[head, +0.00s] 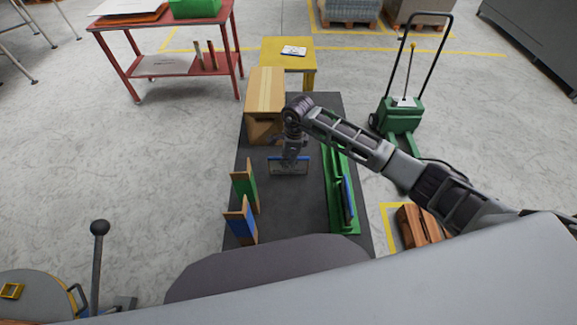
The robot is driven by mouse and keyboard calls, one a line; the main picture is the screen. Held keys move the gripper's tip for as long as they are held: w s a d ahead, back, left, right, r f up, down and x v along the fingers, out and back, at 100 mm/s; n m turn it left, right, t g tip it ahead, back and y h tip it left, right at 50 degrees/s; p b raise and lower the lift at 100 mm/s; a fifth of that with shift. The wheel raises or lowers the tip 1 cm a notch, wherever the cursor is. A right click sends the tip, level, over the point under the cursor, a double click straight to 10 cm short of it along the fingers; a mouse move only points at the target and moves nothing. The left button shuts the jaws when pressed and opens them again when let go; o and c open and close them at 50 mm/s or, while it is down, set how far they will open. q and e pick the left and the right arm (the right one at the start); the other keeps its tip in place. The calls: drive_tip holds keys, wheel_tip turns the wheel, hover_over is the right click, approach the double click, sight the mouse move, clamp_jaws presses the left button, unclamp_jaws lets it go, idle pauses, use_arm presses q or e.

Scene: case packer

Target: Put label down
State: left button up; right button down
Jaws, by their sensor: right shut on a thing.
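My right gripper (290,158) reaches in from the right over the dark table (285,215). It is shut on a flat label-like plate (289,168), grey with a blue upper edge. The plate is just in front of the cardboard box (265,105). I cannot tell whether its lower edge touches the table. A green rack (338,190) along the table's right side holds a thin blue piece (348,197). My left gripper is out of view.
Two upright wooden holders, one green (245,190) and one blue (241,222), stand at the table's left. Behind are a yellow stool (289,55) and a red bench (170,65). A green pallet jack (401,115) stands at the right. The table's middle front is clear.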

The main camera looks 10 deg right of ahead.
drive_tip(key=shift+r, duration=0.2)
wheel_tip(320, 180, up, 9)
drive_tip(key=shift+f+b, duration=0.2)
drive_tip(key=shift+b, duration=0.7)
drive_tip(key=shift+r, duration=0.55)
drive_tip(key=shift+s, duration=0.1)
